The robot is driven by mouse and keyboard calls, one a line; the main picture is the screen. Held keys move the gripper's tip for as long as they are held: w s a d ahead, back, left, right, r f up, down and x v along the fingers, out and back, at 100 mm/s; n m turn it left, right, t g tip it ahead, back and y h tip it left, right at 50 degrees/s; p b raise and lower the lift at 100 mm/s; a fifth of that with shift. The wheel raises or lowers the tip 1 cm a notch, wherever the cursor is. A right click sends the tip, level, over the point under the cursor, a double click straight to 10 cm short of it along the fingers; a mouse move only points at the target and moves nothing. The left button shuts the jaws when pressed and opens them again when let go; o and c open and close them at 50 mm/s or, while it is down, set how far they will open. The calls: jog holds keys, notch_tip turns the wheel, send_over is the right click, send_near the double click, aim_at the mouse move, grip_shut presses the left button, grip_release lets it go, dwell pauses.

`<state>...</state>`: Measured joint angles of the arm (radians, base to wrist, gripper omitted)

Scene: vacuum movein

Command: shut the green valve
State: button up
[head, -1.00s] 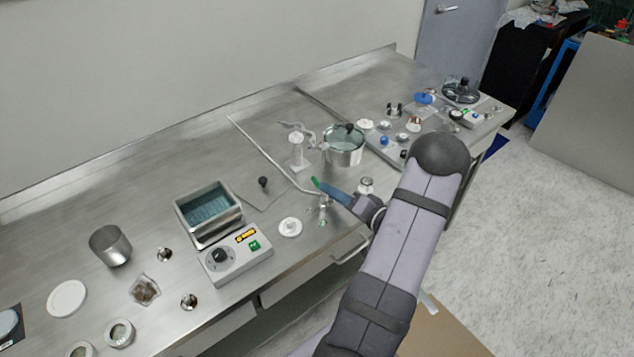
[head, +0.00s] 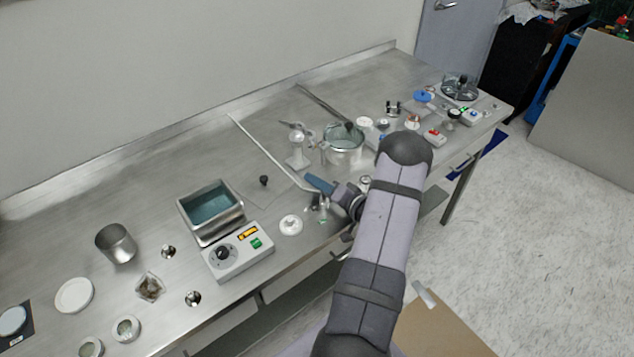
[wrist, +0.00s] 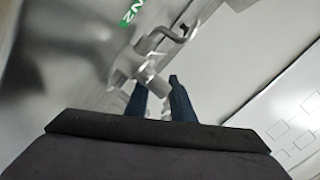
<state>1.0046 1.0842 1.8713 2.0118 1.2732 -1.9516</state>
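A slim metal tap fitting (head: 323,203) stands near the bench's front edge, at the end of a long bent pipe. A small pale green patch (head: 323,214) shows low on it; I cannot make out a green valve handle. My gripper (head: 312,182) has its blue fingers beside and just above this fitting, pointing left. In the wrist view, my gripper (wrist: 158,90) has its two blue fingers apart, with a grey metal fitting (wrist: 138,65) just beyond and partly between them. Whether they touch it is unclear. A green label with white lettering (wrist: 131,12) shows above.
A water bath (head: 241,218) with a control box (head: 236,256) stands left of the fitting. A white round piece (head: 291,225) lies close by. Several small parts crowd the right.

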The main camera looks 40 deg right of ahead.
grip_shut()
jog(key=y+b, duration=0.1)
jog(key=b, duration=0.1)
jog(key=n+b, duration=0.1)
jog(key=b, duration=0.1)
jog(key=shift+w+a+f+n+y, duration=0.1)
jog(key=shift+a+f+n+y, duration=0.2)
jog(key=shift+y, duration=0.1)
jog(key=shift+a+r+n+g+y+b, duration=0.25)
jog(key=shift+n+y+b, duration=0.25)
jog(key=shift+y+b, duration=0.3)
jog(key=shift+a+r+n+g+y, duration=0.1)
jog(key=shift+n+g+y, duration=0.15)
jog(key=shift+n+y, duration=0.05)
jog(key=shift+o, duration=1.8)
grip_release()
